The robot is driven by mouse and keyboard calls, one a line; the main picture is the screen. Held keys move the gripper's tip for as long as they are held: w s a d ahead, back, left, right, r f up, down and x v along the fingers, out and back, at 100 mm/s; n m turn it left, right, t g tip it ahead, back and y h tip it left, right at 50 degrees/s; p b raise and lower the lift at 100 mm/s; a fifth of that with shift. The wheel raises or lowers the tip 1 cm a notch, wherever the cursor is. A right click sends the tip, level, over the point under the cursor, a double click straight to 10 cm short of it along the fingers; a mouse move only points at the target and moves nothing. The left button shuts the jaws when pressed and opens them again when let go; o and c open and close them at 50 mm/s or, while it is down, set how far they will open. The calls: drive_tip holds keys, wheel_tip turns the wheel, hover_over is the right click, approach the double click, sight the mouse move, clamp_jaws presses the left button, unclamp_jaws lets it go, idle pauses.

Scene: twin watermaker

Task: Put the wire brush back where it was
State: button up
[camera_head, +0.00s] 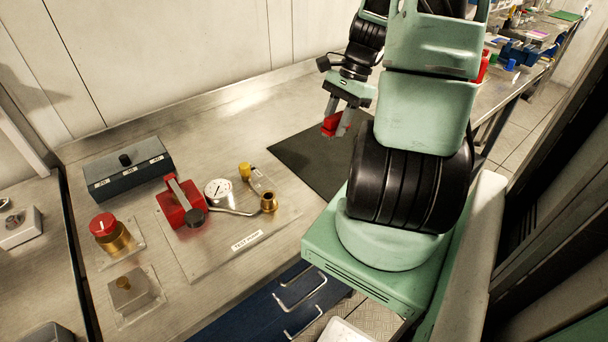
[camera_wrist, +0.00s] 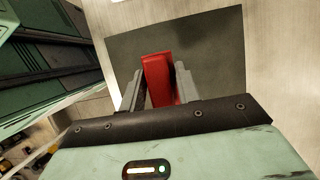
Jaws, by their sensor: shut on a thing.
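My gripper (camera_head: 338,121) is shut on a red thing, which I take to be the wire brush (camera_head: 330,124). In the wrist view the red brush (camera_wrist: 159,80) stands between the two fingers of my gripper (camera_wrist: 160,90). Only its red body shows; I cannot make out any bristles. The gripper holds it over a dark grey mat (camera_head: 305,157) on the metal bench. The mat also shows behind the brush in the wrist view (camera_wrist: 215,55). I cannot tell whether the brush touches the mat.
A grey switch box (camera_head: 128,168) and a red knob (camera_head: 103,224) stand further left. A farther bench (camera_head: 535,52) at the upper right is cluttered.

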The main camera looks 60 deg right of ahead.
hover_over(326, 168)
drive_tip(key=d, duration=0.1)
drive_tip(key=f, duration=0.4)
drive_tip(key=shift+s+d+f, duration=0.1)
drive_tip(key=shift+s+f, duration=0.15)
drive_tip(key=shift+f, duration=0.1)
drive_tip(key=shift+f+p, duration=0.4)
drive_tip(key=shift+f, duration=2.25)
drive_tip(key=o, duration=1)
drive_tip(key=shift+f, duration=0.1)
